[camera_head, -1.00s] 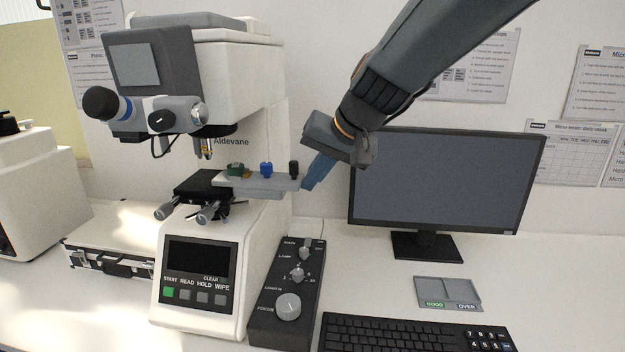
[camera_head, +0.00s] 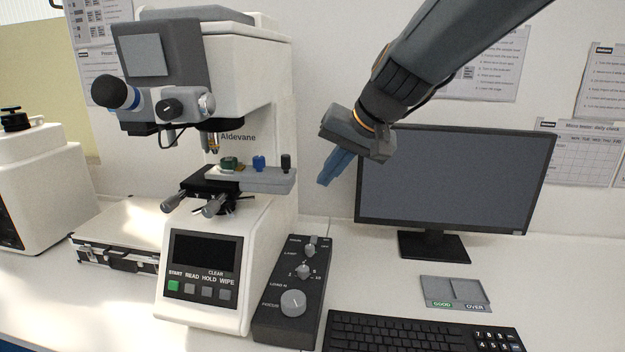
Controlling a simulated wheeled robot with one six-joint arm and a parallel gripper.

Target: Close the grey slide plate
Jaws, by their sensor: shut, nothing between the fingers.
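The grey slide plate (camera_head: 267,181) sits on the black stage (camera_head: 205,182) of the white hardness tester (camera_head: 247,90) and juts out to the right of it. It carries a green piece (camera_head: 229,164), a blue piece (camera_head: 258,163) and a black knob (camera_head: 286,162) at its right end. My gripper (camera_head: 325,181) hangs to the right of the plate's end, with a visible gap between them. Its blue fingers are together, point down and left, and hold nothing.
A monitor (camera_head: 460,180) stands behind and right of my gripper. A black control box (camera_head: 291,292) stands beside the tester, with a keyboard (camera_head: 420,334) and a grey tray (camera_head: 455,291) to its right. A case (camera_head: 118,240) lies at left.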

